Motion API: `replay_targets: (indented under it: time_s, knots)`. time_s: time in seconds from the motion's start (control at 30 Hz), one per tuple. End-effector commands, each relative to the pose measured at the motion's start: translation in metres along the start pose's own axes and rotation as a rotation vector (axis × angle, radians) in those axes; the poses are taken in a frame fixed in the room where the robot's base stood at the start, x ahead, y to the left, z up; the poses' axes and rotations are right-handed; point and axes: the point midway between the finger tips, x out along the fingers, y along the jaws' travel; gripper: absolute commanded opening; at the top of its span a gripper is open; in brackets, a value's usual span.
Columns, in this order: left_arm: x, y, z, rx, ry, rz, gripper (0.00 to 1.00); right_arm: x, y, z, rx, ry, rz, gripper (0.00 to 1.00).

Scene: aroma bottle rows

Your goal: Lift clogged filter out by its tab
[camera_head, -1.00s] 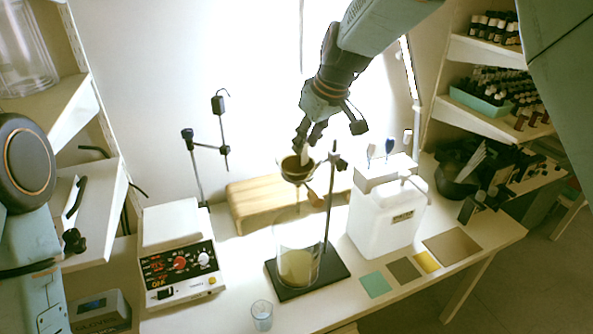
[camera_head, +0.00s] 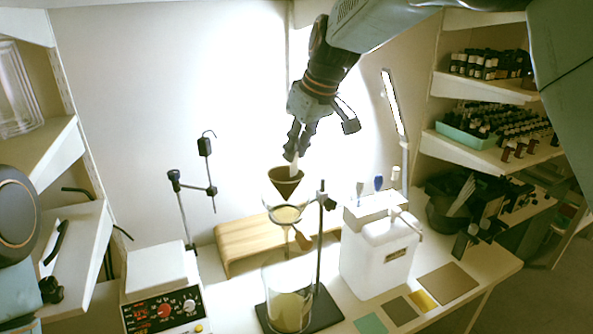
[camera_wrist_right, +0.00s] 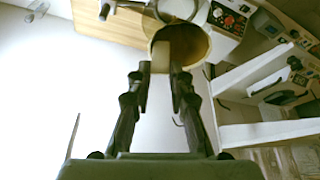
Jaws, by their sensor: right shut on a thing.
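The clogged filter (camera_head: 285,184) is a brown paper cone with a pale tab (camera_head: 295,167) on its rim. My right gripper (camera_head: 292,155) points down from above and is shut on the tab. The filter hangs upright just above the glass funnel (camera_head: 272,201), which sits in the stand's ring. In the right wrist view the filter (camera_wrist_right: 184,45) hangs beyond the fingertips (camera_wrist_right: 160,76), its open mouth showing a dark inside. A glass beaker (camera_head: 287,300) with yellowish liquid stands below the funnel. My left gripper is out of view.
The stand's rod (camera_head: 320,240) rises close right of the funnel. A white jug (camera_head: 378,262) stands to the right and a wooden riser (camera_head: 238,243) behind. A hotplate (camera_head: 160,275) and clamp stand (camera_head: 182,215) are at left. Bottle shelves (camera_head: 490,85) line the right.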

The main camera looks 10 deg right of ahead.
Motion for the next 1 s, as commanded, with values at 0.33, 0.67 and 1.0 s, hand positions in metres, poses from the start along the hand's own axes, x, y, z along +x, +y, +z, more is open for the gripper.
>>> replay_targets:
  time_s: [0.33,0.67,1.0]
  knots:
    - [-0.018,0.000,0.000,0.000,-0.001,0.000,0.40,-0.041,0.000,-0.017,0.000,0.000,0.000,0.02]
    - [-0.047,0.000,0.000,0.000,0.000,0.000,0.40,-0.066,0.000,-0.028,0.000,0.000,0.000,0.02]
    - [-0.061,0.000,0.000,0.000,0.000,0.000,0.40,-0.091,0.000,-0.038,-0.001,0.001,0.001,0.02]
